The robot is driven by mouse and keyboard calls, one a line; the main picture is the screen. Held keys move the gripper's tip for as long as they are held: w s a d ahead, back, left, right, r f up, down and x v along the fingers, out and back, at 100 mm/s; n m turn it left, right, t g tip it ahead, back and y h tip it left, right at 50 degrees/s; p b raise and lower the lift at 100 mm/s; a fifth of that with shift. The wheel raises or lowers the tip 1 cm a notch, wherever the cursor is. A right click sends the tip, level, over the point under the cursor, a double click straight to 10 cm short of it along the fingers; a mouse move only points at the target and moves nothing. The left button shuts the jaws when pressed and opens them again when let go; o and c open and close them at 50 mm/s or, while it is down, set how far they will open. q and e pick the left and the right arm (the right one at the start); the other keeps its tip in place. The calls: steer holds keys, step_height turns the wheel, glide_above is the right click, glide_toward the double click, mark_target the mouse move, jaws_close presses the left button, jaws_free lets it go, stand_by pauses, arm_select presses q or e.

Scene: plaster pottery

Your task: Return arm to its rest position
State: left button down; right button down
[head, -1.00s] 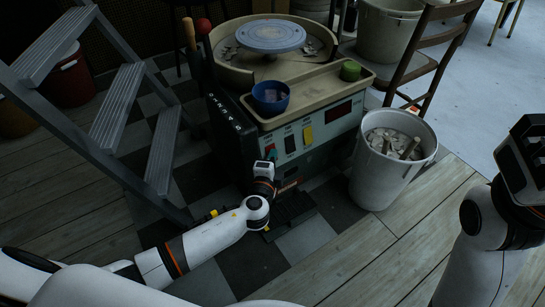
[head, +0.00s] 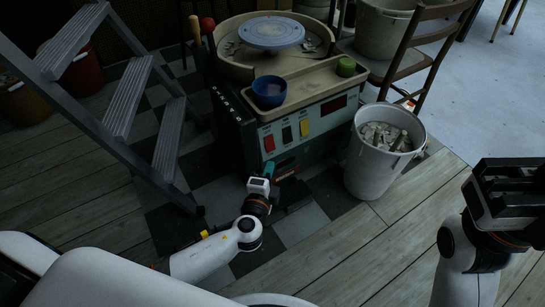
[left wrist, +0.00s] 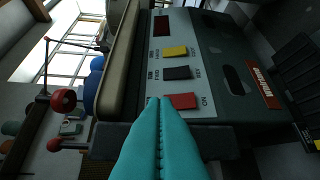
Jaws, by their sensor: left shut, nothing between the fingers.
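My left gripper (head: 269,168) is in front of the pottery wheel machine (head: 285,105), low near its control panel. In the left wrist view its teal fingers (left wrist: 160,135) are together with nothing between them. They point toward the panel's red switch (left wrist: 183,101), beside a black switch (left wrist: 177,72) and a yellow switch (left wrist: 174,51). Whether the tips touch the panel I cannot tell. My right gripper (head: 507,195) is at the right edge of the head view, dark and raised. Its fingertips are not clear enough to tell open from shut.
A grey step ladder (head: 128,98) stands left of the machine. A white bucket of scraps (head: 378,150) stands to its right, with a wooden chair (head: 425,50) behind. The foreground plank floor is open.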

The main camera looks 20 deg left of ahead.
arm_select(q)
steer(key=shift+s+r, duration=0.15)
steer(key=shift+s, duration=0.4)
